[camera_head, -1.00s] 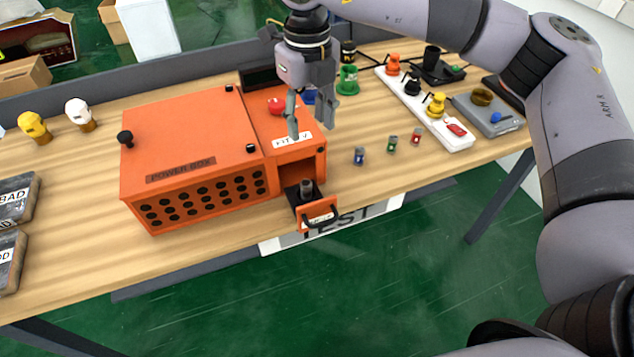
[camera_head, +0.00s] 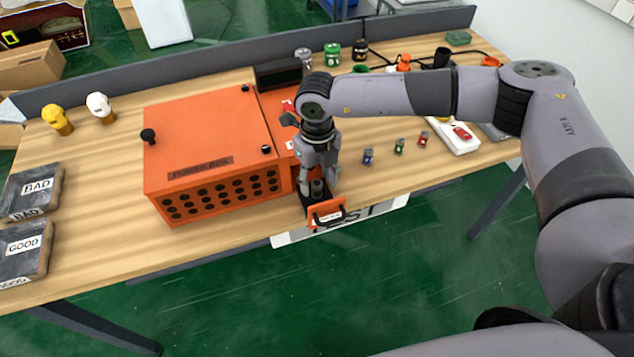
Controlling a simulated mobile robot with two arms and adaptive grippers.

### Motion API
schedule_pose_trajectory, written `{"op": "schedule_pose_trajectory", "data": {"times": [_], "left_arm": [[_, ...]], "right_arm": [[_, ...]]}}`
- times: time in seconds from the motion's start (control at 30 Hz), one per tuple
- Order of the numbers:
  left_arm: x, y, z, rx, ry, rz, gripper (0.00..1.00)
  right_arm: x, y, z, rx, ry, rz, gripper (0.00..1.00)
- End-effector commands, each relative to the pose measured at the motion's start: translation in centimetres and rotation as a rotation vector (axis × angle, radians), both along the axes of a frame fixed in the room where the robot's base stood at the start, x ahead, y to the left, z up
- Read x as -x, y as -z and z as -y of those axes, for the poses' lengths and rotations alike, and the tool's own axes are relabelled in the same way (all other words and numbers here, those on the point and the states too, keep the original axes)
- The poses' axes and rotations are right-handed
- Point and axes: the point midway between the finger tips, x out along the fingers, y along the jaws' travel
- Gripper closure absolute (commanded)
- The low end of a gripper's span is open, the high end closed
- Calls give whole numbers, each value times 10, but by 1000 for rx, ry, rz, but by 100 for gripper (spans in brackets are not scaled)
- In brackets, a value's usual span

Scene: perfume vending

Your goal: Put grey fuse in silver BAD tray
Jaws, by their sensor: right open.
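The grey fuse (camera_head: 318,186) stands in the small open drawer (camera_head: 327,213) at the front of the orange power box. My right gripper (camera_head: 319,187) points down over the drawer. It is open, with a finger on each side of the fuse; I cannot tell whether they touch it. The silver BAD tray (camera_head: 20,203) lies at the far left of the table, with its BAD label showing. A similar tray marked GOOD (camera_head: 22,262) lies just in front of it. My left gripper is not in view.
The orange power box (camera_head: 208,130) fills the table's middle. Blue (camera_head: 368,157), green (camera_head: 399,147) and red (camera_head: 423,139) fuses stand right of the drawer. Yellow (camera_head: 57,120) and white (camera_head: 99,106) lamps stand back left. Wood between box and trays is clear.

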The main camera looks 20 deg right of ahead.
Motion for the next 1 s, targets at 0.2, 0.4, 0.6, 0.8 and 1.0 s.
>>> {"op": "schedule_pose_trajectory", "data": {"times": [0.2,0.4,0.6,0.8,1.0], "left_arm": [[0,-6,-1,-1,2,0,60],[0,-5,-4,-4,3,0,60],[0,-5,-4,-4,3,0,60],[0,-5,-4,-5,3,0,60],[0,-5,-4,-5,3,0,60]], "right_arm": [[0,16,1,1,1,1,56],[0,16,0,1,1,1,57],[-1,16,0,0,1,1,70],[-1,16,0,0,1,1,84],[-1,16,0,0,1,1,97]]}}
